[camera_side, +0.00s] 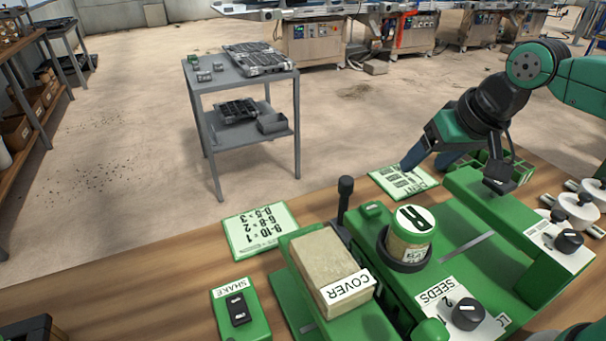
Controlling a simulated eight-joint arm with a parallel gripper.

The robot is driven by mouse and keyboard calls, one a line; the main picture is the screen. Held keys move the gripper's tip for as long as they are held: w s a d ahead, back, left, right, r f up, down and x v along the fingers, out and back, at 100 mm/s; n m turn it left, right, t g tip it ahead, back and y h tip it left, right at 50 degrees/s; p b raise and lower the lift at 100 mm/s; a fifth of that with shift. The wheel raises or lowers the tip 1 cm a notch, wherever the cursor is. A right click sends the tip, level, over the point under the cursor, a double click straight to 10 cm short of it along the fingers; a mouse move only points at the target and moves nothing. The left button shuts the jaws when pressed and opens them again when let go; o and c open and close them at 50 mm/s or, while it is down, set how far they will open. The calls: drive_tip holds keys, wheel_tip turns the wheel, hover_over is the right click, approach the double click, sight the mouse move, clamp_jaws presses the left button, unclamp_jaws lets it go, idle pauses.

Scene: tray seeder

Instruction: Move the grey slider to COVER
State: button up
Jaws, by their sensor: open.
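The label COVER (348,288) is on the front edge of a tan block (322,262) on the green machine. I cannot tell for sure which part is the grey slider. A narrow grey strip (468,248) lies on the green deck to the right of the jar. A dark grey block (499,181) sits higher up on the green housing, just below my wrist. My gripper (430,162) is open at the upper right, with its dark blue fingers pointing down and left, near a green-edged card. It appears empty and apart from the strip and the tan block.
A jar marked R (409,238) stands in a dark ring between the tan block and the strip. A black upright lever (345,196) rises behind the block. Dials (467,314) and a SHAKE switch (239,309) are in front. Instruction cards (262,231) lie on the wooden table.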

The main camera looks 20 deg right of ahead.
drive_tip(key=w+a+m+g, duration=0.2)
drive_tip(key=w+a+m, duration=0.1)
drive_tip(key=w, duration=0.1)
drive_tip(key=m+g, duration=0.3)
hover_over(347, 179)
drive_tip(key=shift+s+d+f, duration=0.1)
drive_tip(key=shift+d+f, duration=0.05)
drive_tip(key=shift+f, duration=0.15)
drive_tip(key=shift+f+m, duration=0.15)
drive_tip(key=shift+m, duration=0.25)
drive_tip(key=shift+a+f, duration=0.2)
drive_tip(key=shift+f, duration=2.6)
clamp_jaws()
